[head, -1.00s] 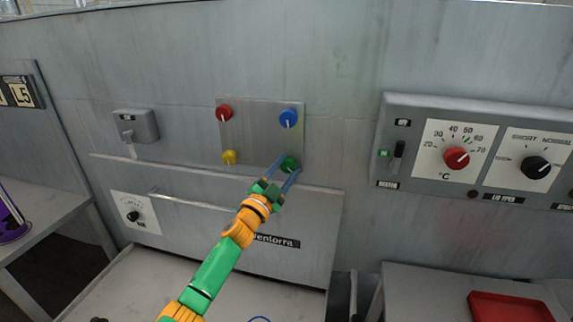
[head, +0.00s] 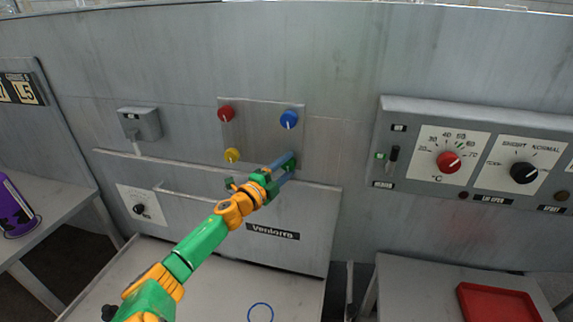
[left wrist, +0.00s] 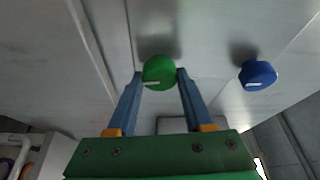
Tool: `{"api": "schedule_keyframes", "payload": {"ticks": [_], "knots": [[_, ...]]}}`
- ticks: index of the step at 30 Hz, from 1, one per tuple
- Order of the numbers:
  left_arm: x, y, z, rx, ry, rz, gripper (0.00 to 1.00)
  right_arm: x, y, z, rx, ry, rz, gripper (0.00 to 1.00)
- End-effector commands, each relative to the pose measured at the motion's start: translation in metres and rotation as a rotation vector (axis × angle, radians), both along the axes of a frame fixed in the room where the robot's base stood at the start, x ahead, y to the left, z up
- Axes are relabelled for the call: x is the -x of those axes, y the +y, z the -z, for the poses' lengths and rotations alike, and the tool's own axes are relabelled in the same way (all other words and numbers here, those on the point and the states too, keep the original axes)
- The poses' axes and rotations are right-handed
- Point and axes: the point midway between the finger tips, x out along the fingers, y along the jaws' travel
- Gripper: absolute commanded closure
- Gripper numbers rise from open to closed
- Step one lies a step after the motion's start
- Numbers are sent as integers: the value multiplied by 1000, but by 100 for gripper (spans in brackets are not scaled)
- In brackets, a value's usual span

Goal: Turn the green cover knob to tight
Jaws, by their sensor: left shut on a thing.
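The green knob (left wrist: 159,72) sits on a grey metal plate (head: 262,130) on the upright panel, at the plate's lower right corner. My left gripper (left wrist: 160,78) is shut on the green knob, with one blue finger on each side of it. A white mark shows on the knob's lower edge in the left wrist view. In the head view the left gripper (head: 290,163) mostly hides the green knob. My right gripper is not in view.
A red knob (head: 226,114), a blue knob (head: 289,120) and a yellow knob (head: 232,155) are on the same plate. A control box (head: 470,158) with dials stands to the right. A red tray (head: 500,303) lies at the lower right.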

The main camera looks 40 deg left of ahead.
Motion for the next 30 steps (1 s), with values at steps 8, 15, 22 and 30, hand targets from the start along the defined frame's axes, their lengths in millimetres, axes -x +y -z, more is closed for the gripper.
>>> {"api": "schedule_keyframes", "payload": {"ticks": [8,15,22,30], "knots": [[0,0,0,-17,9,-1,100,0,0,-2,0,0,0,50],[0,0,0,-17,8,-1,100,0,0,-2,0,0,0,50],[0,0,0,-16,8,-1,19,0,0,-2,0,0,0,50],[4,0,1,-16,10,-1,19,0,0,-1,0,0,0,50]]}}
